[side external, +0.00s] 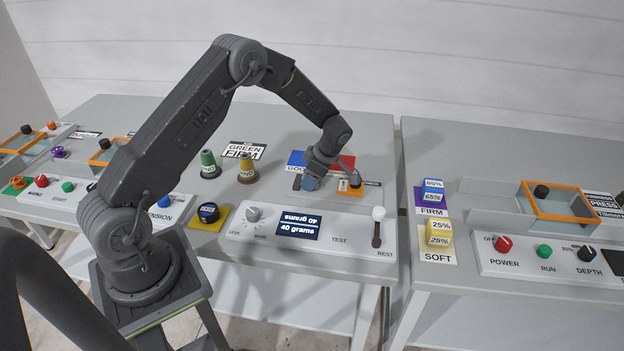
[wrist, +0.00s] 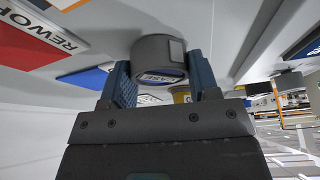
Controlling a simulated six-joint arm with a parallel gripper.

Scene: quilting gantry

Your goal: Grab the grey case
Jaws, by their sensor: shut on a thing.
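The grey case is a short round grey cylinder (wrist: 155,50) with a white-and-blue label on its face, too tilted to read surely. In the wrist view it sits between the blue pads of my gripper (wrist: 163,72), which is shut on it. In the side view my gripper (side external: 311,180) is low over the table, in front of the red and blue cards. The case cannot be made out clearly there, as the gripper covers most of that spot.
A blue card (side external: 296,158) and a red card (side external: 347,162) lie behind my gripper. Green (side external: 208,164) and yellow (side external: 247,168) spools stand left. The control panel (side external: 345,249) lies in front.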

